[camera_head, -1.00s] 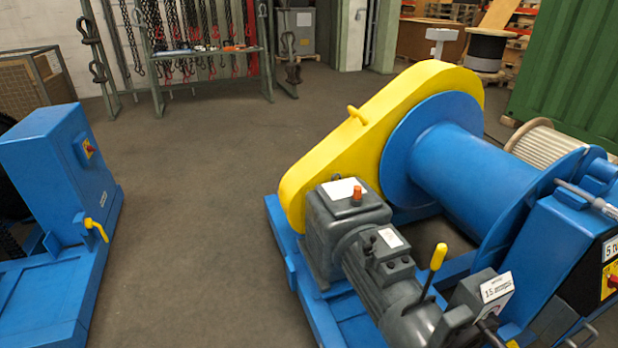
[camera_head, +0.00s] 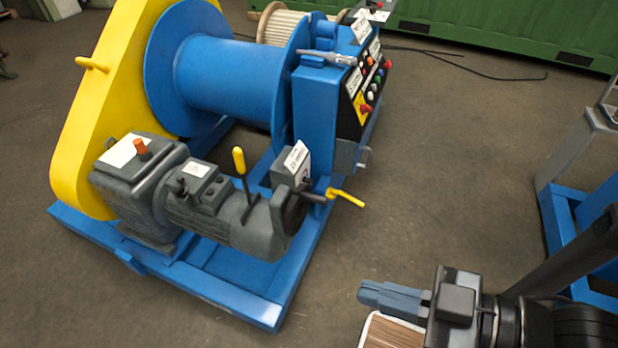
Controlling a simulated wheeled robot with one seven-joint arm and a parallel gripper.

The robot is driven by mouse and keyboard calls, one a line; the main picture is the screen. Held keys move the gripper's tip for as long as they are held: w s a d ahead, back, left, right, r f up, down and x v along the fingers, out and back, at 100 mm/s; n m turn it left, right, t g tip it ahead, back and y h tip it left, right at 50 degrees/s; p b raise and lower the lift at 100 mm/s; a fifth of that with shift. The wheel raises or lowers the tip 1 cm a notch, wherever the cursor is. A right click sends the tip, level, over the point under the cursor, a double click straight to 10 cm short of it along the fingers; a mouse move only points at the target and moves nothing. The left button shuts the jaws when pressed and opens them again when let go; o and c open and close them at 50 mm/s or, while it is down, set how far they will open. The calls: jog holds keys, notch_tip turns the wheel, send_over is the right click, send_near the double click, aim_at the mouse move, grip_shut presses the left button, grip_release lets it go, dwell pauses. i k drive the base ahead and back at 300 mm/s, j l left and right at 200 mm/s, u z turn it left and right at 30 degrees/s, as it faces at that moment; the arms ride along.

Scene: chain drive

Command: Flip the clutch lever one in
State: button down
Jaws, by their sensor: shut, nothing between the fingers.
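The blue winch (camera_head: 225,80) stands at the left and centre. A lever with an upright yellow grip (camera_head: 239,160) rises from its dark grey motor (camera_head: 215,205). A second lever with a yellow handle (camera_head: 345,198) sticks out to the right at the motor's end, beside a small box with a white label plate (camera_head: 296,158). I cannot read the label or tell which lever is the clutch. My gripper (camera_head: 362,294) is at the lower right, shut and empty, fingers pointing left. In the picture it is below the yellow handle and apart from the winch.
A control panel with coloured buttons (camera_head: 370,85) is on the winch's right side. The yellow chain guard (camera_head: 90,130) is at the left. Another blue frame (camera_head: 565,225) stands at the right edge. A green container (camera_head: 500,30) is at the back. Floor between is open.

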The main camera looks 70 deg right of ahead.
aim_at(331, 193)
jog(key=l+z, duration=0.1)
jog(key=z, duration=0.35)
jog(key=i+l+z, duration=0.1)
jog(key=z, duration=0.3)
jog(key=k+j+z, duration=0.15)
jog(key=z, duration=0.5)
